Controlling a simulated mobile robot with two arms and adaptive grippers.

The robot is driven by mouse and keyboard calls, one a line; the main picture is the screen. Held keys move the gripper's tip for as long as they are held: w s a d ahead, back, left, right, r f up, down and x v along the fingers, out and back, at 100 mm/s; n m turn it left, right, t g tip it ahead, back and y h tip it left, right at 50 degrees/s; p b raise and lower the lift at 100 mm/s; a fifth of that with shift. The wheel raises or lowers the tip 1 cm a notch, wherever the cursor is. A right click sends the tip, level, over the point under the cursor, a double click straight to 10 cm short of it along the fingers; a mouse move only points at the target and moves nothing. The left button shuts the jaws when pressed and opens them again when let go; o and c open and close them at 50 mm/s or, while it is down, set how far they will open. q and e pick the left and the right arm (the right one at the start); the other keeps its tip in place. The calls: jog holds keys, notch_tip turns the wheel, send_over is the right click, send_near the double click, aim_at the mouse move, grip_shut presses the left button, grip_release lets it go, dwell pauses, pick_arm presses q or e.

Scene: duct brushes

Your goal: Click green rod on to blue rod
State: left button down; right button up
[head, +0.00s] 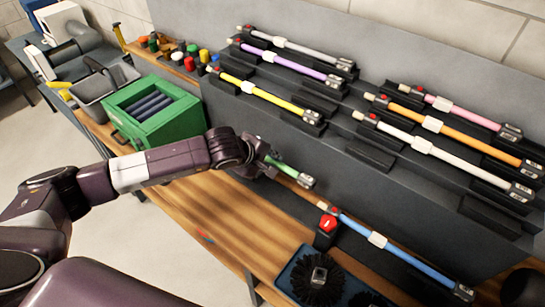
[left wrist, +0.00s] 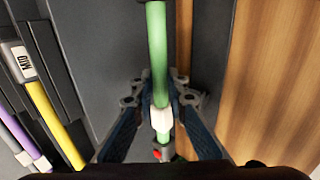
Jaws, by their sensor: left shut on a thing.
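My left gripper (head: 268,163) is shut on the green rod (head: 291,173). The rod's dark-tipped end with a pale label points right and down, toward the blue rod (head: 413,262). In the left wrist view the green rod (left wrist: 157,50) runs between the fingers (left wrist: 161,100), with a white collar and a red button near its lower end. The blue rod lies in a holder along the bench, its pale tip and red part at the upper left end. A gap separates the two rods. My right gripper is not in view.
The grey sloped rack holds yellow (head: 262,94), purple (head: 284,63), orange (head: 463,137), pink and white rods. A green crate (head: 183,132) stands left. A tray with black brushes (head: 320,277) sits in front of the blue rod. The wooden bench top (head: 215,208) is mostly clear.

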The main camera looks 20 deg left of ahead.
pick_arm(q)
jog(key=shift+d+f, duration=0.15)
jog(key=shift+d+f+b, duration=0.3)
jog(key=shift+f, duration=0.85)
notch_tip(320, 180, down, 4)
jog(key=shift+d+r+b, duration=0.1)
jog(key=shift+b, duration=0.85)
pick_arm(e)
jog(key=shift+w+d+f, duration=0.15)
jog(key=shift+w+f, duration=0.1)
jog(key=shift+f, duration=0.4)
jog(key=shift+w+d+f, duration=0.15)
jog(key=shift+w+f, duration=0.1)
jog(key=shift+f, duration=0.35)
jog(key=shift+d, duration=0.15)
